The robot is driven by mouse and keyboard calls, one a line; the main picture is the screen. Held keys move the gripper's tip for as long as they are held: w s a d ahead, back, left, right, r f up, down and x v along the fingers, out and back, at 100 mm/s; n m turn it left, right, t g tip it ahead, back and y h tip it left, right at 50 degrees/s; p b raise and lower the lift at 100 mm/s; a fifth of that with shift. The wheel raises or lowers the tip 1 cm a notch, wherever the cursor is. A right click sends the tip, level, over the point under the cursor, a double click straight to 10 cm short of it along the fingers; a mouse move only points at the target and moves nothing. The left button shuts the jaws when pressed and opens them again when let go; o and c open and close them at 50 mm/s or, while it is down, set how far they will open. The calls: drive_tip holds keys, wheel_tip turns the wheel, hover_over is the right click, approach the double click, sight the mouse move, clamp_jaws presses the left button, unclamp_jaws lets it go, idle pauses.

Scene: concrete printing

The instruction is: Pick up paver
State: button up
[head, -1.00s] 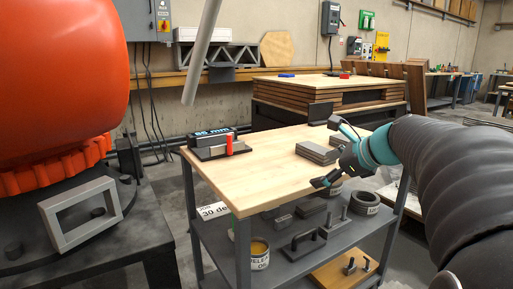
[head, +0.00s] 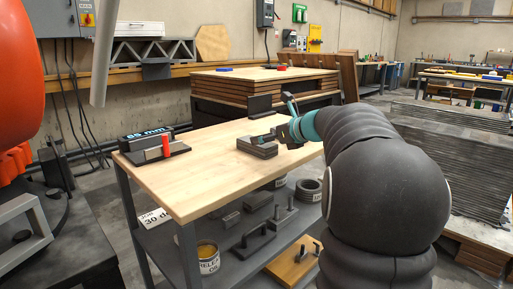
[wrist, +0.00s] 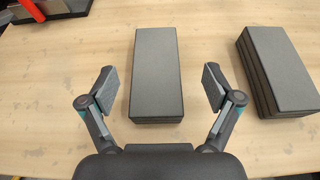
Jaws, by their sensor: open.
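A grey rectangular paver (wrist: 157,75) lies flat on the wooden tabletop in the middle of the wrist view, with its long side running away from me. A stack of similar pavers (wrist: 282,68) stands to its right. In the head view the grey pavers (head: 257,149) lie at the table's far right part, partly hidden by my gripper (head: 264,137). In the wrist view my gripper (wrist: 160,84) is open and empty, with one finger on each side of the middle paver's near half. Both fingers look apart from it. The height gap cannot be told.
A dark fixture with a "65 mm" block and a red part (head: 167,143) stands at the table's left. The tabletop (head: 200,180) between is clear. The lower shelf holds a can (head: 208,258), dark handled blocks and rings. A large orange machine is at far left.

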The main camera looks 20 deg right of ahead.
drive_tip(key=shift+a+x, duration=0.15)
drive_tip(key=shift+x, duration=1.2)
drive_tip(key=shift+a+x, duration=0.1)
drive_tip(key=shift+x, duration=1.2)
drive_tip(key=shift+s+f, duration=0.1)
drive_tip(key=shift+s, duration=0.1)
clamp_jaws()
